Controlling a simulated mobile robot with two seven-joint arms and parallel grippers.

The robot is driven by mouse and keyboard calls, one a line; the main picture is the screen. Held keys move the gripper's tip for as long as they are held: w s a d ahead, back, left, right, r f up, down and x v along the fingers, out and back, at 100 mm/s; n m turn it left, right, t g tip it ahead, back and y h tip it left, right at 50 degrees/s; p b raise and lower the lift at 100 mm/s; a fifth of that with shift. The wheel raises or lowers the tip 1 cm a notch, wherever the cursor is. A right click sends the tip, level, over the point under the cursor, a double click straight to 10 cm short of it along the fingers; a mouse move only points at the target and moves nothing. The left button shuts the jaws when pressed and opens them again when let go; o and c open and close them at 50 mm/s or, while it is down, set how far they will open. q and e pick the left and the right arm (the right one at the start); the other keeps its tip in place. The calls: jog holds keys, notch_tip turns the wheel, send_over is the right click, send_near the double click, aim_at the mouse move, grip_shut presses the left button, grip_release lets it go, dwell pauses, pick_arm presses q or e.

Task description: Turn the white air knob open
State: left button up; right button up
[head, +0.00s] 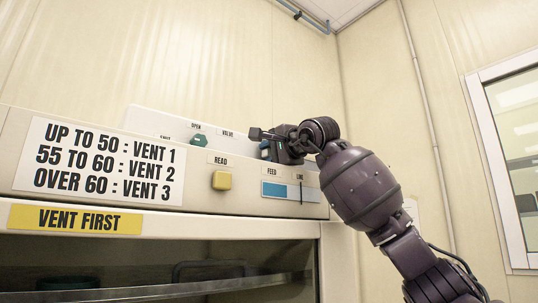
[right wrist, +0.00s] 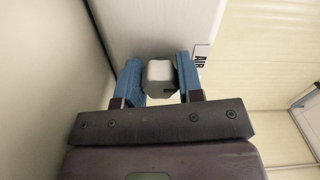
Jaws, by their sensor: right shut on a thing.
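The white air knob (right wrist: 160,72) shows in the right wrist view, with a pale top and darker grey sides. It sits between the two blue fingers of my right gripper (right wrist: 160,80), which is shut on it. My left gripper is not in view.
A vent sign (head: 100,162) and a yellow VENT FIRST label (head: 75,219) are at left. A window (head: 515,150) is far right.

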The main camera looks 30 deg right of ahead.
jog(key=m, duration=0.5)
jog(key=shift+m+b, duration=0.3)
jog(key=shift+b, duration=0.1)
jog(key=m+b, duration=0.1)
jog(key=m, duration=0.4)
jog(key=shift+m, duration=0.3)
jog(key=m+b, duration=0.1)
jog(key=m, duration=0.5)
jog(key=shift+b, duration=0.35)
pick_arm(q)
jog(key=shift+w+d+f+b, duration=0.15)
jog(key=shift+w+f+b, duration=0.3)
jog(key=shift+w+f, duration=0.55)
pick_arm(e)
jog(key=shift+m, duration=2.4)
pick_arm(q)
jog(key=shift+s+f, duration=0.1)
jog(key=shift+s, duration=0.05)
pick_arm(e)
jog(key=o, duration=0.8)
jog(key=shift+c, duration=0.2)
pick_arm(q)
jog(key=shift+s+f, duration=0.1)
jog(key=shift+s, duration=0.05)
pick_arm(e)
jog(key=shift+o, duration=0.8)
